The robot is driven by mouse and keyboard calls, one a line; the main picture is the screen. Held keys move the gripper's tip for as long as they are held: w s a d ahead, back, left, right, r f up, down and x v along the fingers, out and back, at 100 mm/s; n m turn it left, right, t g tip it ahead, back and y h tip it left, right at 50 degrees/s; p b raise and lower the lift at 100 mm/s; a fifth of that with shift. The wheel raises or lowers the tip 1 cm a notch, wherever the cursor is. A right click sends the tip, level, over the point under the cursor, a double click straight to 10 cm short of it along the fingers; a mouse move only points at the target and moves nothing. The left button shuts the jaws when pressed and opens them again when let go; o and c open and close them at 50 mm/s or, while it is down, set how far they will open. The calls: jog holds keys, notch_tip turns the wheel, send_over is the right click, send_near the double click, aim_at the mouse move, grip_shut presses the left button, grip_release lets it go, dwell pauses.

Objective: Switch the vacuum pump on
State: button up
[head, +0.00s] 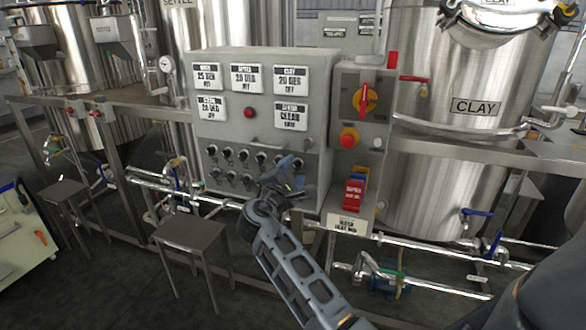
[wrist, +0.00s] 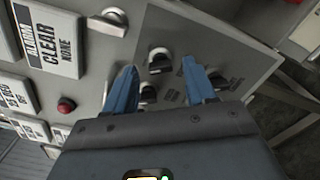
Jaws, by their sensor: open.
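The grey control panel (head: 228,128) stands in the middle of the head view, with two rows of small black rotary knobs (head: 228,155) low on its face. I cannot read which knob is for the vacuum pump. My gripper (head: 290,168) is in front of the panel's lower right part and hides some knobs there. In the wrist view my gripper (wrist: 160,66) is open, with blue fingers spread and nothing held. One black knob (wrist: 160,59) appears between the fingertips, and another knob (wrist: 219,80) is right of the right finger. Whether the fingers touch a knob is unclear.
Right of the panel is a box with a red-yellow main switch (head: 366,99) and a red emergency button (head: 349,138). A steel stool (head: 190,234) stands in front on the left. Pipes (head: 420,243) run low behind. A CLAY tank (head: 440,120) is right.

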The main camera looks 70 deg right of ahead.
jog(key=shift+d, duration=0.85)
jog(key=shift+c, duration=0.4)
grip_shut()
